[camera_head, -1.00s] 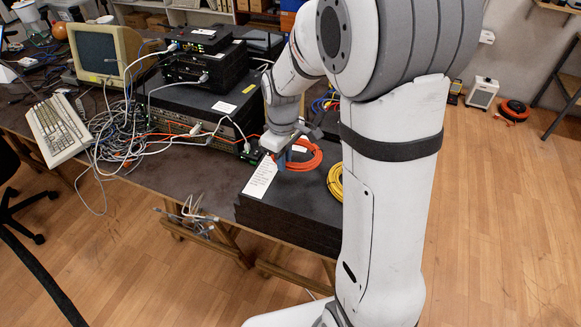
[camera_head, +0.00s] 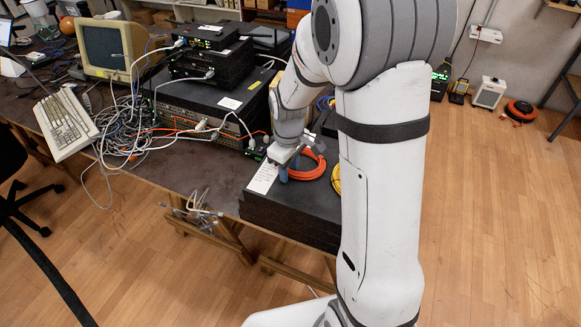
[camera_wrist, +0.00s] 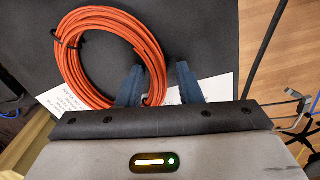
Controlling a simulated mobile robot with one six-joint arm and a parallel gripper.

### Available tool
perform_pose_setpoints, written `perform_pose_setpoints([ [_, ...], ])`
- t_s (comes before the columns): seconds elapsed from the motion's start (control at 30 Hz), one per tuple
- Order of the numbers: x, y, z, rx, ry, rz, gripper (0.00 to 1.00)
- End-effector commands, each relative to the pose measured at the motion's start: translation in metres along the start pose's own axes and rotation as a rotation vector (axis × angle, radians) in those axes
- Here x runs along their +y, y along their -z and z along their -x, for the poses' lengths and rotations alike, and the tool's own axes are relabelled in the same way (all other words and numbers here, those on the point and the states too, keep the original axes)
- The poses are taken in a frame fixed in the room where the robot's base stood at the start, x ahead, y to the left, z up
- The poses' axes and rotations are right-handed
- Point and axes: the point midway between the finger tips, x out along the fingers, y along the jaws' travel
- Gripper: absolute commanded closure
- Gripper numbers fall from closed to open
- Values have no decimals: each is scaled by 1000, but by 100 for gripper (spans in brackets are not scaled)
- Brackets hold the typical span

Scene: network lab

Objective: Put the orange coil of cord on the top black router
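The orange coil of cord (camera_head: 309,170) lies flat on a dark stacked slab at the table's front. In the wrist view the coil (camera_wrist: 72,70) shows as a ring with dark ties. My gripper (camera_wrist: 159,76) is open over the coil's right side. One finger is inside the ring and the other is outside, with the orange strands between them. In the head view my gripper (camera_head: 286,170) is low at the coil's left edge. The top black router (camera_head: 207,37) sits on a stack of devices at the back left, with cables plugged in.
A white paper label (camera_head: 263,178) lies beside the coil. A yellow coil (camera_head: 335,180) is to the right, partly hidden by my arm. Tangled cables (camera_head: 125,135), a beige monitor (camera_head: 102,45) and a keyboard (camera_head: 65,125) fill the table's left.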

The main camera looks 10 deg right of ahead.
Motion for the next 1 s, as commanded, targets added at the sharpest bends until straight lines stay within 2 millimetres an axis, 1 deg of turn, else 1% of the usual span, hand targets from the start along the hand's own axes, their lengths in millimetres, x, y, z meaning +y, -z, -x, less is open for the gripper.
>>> perform_pose_setpoints([
  [0.23, 0, 0, 1, 0, 0, 1, 66],
  [0.37, 0, 1, 9, 2, -2, 1, 66],
  [0.47, 0, 1, 24, 4, -3, 1, 66],
  [0.7, 0, 2, 77, 5, -4, 2, 66],
  [0.8, 0, 1, 96, 4, -3, 2, 66],
  [0.9, 0, 1, 110, 3, -2, 2, 66],
  [1.0, -1, 1, 119, 1, -1, 1, 66],
])
